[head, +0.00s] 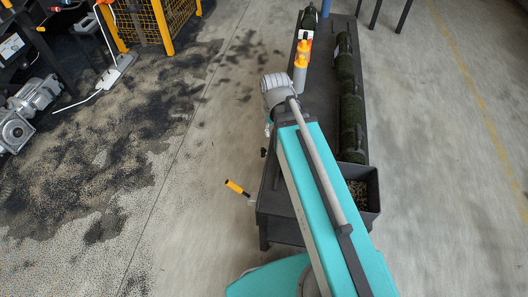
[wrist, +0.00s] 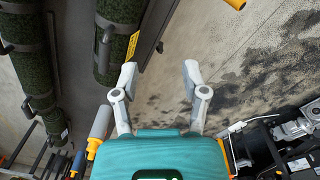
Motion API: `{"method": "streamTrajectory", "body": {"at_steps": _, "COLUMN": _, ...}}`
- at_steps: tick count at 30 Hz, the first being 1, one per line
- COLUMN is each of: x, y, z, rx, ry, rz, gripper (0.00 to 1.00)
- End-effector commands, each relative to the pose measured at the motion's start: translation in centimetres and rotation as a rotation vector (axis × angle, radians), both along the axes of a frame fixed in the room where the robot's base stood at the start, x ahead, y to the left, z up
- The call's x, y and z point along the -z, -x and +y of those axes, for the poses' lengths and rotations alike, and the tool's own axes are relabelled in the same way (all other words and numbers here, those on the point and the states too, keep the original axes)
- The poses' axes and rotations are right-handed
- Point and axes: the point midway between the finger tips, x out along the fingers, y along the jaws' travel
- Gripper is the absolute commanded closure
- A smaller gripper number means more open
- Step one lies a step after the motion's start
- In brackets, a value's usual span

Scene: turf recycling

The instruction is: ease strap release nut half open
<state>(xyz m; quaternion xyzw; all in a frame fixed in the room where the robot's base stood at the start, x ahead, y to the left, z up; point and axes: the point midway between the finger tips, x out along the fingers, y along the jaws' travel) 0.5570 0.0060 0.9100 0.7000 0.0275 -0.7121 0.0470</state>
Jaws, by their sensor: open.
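My gripper (wrist: 160,75) is open and empty in the wrist view, its two grey fingers spread apart. Beyond the fingertips runs the edge of a dark bench (wrist: 150,35), with a small dark knob (wrist: 160,47) on it. In the head view a black knob (head: 263,152) sticks out from the bench's left side. I cannot tell for sure whether this is the strap release nut. Green turf rolls (wrist: 118,45) with dark bands lie on the bench; they also show in the head view (head: 347,75).
A yellow-handled lever (head: 237,188) projects left from the bench's near end. A dark bin (head: 372,190) of granules stands at the near right. Orange-topped bottles (head: 301,62) stand on the bench. Open floor with dark crumbs lies left; machinery (head: 30,105) and a yellow cage (head: 150,22) stand beyond.

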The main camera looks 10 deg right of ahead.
Motion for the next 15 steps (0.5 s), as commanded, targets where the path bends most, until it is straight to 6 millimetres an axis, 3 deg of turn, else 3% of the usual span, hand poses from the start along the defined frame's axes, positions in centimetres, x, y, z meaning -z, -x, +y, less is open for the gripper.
{"method": "streamTrajectory", "body": {"at_steps": 1, "x": 1.7, "y": -1.1, "z": 0.1, "rx": -0.029, "ry": 0.009, "rz": 0.005, "gripper": 0.43}}
{"method": "streamTrajectory", "body": {"at_steps": 15, "x": 10.7, "y": -8.7, "z": 1.0, "rx": -0.394, "ry": 0.099, "rz": 0.091, "gripper": 0.43}}
